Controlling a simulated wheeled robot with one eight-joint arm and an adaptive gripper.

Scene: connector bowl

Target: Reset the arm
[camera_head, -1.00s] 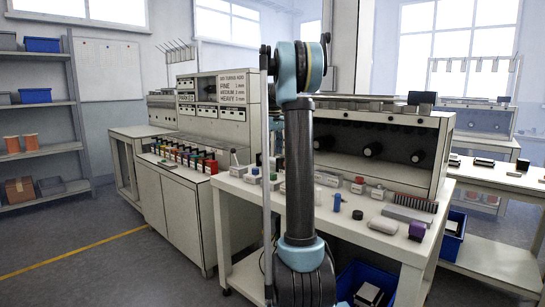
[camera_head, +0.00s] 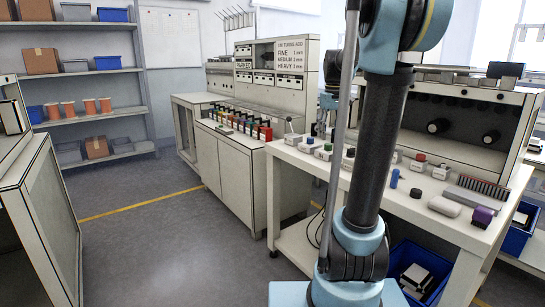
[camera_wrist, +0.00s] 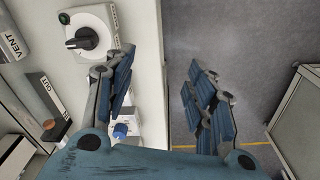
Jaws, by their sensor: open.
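My gripper (camera_wrist: 160,95) shows in the wrist view with its two blue-padded fingers spread wide apart and nothing between them. It hangs over the edge of a white bench top (camera_wrist: 147,40), with the grey floor showing below its right finger. In the head view my dark, light-blue-jointed arm stands upright at the right of the middle.
In the wrist view a round switch with a black knob (camera_wrist: 85,38) and a blue-capped item (camera_wrist: 121,130) lie by the left finger. In the head view the workbench (camera_head: 420,205) holds small parts. Shelves (camera_head: 100,120) stand at the left. The floor (camera_head: 170,240) between is clear.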

